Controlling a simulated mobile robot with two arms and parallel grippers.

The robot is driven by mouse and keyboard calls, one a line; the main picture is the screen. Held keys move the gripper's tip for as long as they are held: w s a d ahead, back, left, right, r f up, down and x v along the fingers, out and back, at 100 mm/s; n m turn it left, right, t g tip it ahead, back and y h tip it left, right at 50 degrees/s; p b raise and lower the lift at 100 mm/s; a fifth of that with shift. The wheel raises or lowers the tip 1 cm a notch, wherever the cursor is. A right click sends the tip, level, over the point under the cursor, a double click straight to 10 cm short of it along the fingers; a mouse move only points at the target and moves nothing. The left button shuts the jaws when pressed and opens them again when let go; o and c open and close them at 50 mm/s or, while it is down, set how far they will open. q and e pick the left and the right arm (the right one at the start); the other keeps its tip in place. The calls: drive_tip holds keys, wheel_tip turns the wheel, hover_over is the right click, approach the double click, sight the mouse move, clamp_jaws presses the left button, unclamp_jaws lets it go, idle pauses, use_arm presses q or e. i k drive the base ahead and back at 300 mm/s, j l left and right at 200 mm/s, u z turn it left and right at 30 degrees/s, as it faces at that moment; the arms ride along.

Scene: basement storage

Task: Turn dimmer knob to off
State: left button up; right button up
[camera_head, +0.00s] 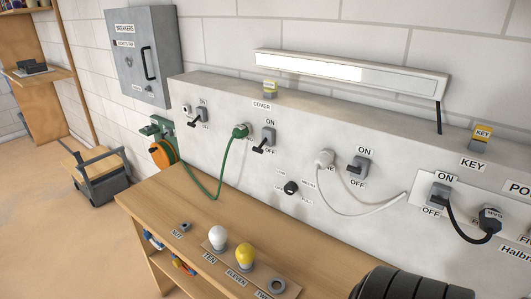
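The dimmer knob (290,187) is a small round black knob on the front of the pale grey panel (225,150). Small labels surround it, too small to read surely, so I cannot tell its exact setting. It sits between a green-corded plug (240,131) at upper left and a white-corded plug (324,158) at upper right. A long light fixture (350,72) above the panel glows bright white over its left part and is duller at the right. Neither of my grippers is in view, and nothing visible touches the knob.
Several lever switches, including one (267,138) near the knob, line the panel. Below is a wooden bench (165,200) with a white bulb (217,237) and a yellow bulb (245,255). A dark ribbed shape (415,285), unclear to me, fills the lower right. Open floor lies left.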

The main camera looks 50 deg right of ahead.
sight(290, 188)
drive_tip(key=i+z, duration=0.45)
drive_tip(key=i+j+z, duration=0.2)
drive_tip(key=z, duration=0.2)
drive_tip(key=i+j+z, duration=0.25)
drive_tip(key=z, duration=0.2)
